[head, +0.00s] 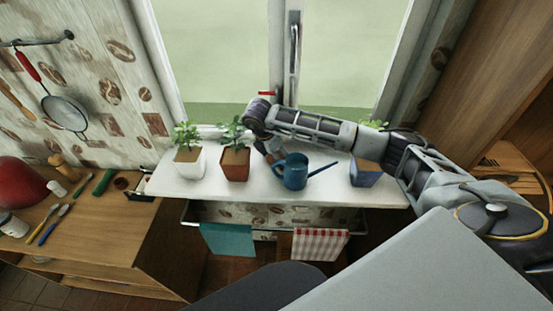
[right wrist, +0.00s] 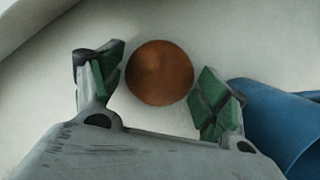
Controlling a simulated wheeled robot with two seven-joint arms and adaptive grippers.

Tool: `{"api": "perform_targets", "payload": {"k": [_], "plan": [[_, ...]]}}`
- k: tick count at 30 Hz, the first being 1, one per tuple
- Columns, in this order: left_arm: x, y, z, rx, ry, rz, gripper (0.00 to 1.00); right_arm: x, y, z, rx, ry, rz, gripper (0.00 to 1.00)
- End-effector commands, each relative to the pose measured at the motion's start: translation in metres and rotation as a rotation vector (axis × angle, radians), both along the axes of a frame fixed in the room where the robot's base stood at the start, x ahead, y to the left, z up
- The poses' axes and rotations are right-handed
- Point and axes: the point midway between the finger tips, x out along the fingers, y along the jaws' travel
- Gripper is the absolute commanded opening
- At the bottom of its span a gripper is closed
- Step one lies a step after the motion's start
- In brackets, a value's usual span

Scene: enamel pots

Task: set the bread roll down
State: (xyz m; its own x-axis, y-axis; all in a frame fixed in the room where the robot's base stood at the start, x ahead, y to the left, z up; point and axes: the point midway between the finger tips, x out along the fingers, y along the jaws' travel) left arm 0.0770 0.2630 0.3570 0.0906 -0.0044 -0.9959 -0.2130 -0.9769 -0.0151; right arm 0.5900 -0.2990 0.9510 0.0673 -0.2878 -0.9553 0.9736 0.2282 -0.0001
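The bread roll (right wrist: 160,72) is a round brown ball in the right wrist view. It appears to rest on the white window sill (head: 330,189), between the fingers of my right gripper (head: 270,155). The fingers, with green pads, are spread, and a gap shows between each pad and the roll. In the head view this gripper points down at the sill behind the blue watering can, and I cannot make out the roll there. My left gripper is not in view.
The blue watering can (head: 295,174) stands close beside my right gripper; its blue side also shows in the right wrist view (right wrist: 275,120). Potted plants in a white pot (head: 190,164), a terracotta pot (head: 235,165) and a blue pot (head: 364,174) stand along the sill.

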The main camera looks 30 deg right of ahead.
Motion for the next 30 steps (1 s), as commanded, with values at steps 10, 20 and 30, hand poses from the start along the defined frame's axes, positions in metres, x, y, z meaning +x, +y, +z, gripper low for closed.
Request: {"api": "perform_targets", "payload": {"k": [10, 20, 30], "plan": [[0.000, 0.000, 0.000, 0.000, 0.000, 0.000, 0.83, 0.000, 0.000, 0.000, 0.000, 0.000, 0.000, 0.38], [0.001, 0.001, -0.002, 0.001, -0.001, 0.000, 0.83, -0.001, 0.001, 0.002, 0.000, 0.000, 0.000, 0.38], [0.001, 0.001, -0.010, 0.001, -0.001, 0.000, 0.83, -0.003, 0.002, 0.032, 0.001, -0.003, 0.001, 0.38]]}}
